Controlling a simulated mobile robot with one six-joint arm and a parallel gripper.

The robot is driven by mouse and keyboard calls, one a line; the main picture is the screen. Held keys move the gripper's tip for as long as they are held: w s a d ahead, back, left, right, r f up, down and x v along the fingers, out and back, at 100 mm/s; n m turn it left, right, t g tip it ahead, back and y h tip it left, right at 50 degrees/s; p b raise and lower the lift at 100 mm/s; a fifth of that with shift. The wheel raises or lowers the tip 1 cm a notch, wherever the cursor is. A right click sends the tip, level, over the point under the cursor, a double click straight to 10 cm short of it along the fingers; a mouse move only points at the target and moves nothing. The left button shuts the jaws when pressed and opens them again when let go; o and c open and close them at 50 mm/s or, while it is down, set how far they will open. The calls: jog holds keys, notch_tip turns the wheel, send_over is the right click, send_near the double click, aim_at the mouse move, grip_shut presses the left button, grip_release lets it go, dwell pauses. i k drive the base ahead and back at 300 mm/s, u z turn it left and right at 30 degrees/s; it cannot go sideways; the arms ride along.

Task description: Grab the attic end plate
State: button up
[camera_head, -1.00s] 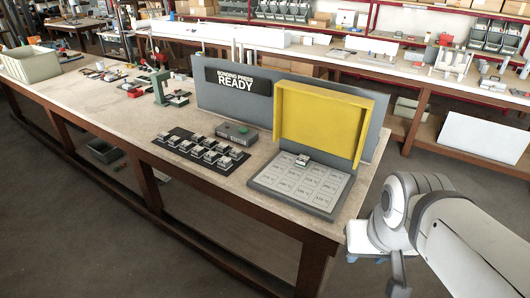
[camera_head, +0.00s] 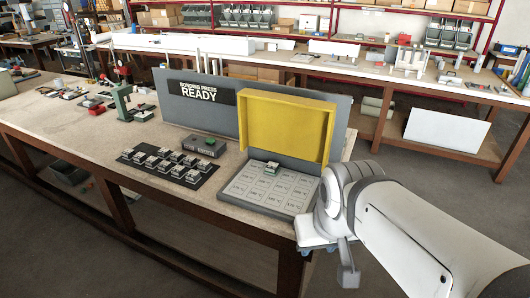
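Several small metallic parts sit in rows on a black mat (camera_head: 136,165) on the bench. I cannot tell which of them, if any, is the attic end plate; labels are too small to read. One similar part (camera_head: 271,168) sits at the back of a grey plate with a grid of labelled cells (camera_head: 262,192), under the yellow press guard (camera_head: 284,128). My arm reaches in from the right, with its end beside the bench's right front corner. A grey part at its end (camera_head: 347,274) hangs down, apart from the small parts. Whether the fingers are open or shut does not show.
A grey panel with a "BONDING PRESS READY" sign (camera_head: 207,93) stands behind the grid plate. A green hand press (camera_head: 122,101) is further left. The floor in front is clear.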

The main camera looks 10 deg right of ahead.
aim_at(272, 168)
jog(key=i, duration=0.85)
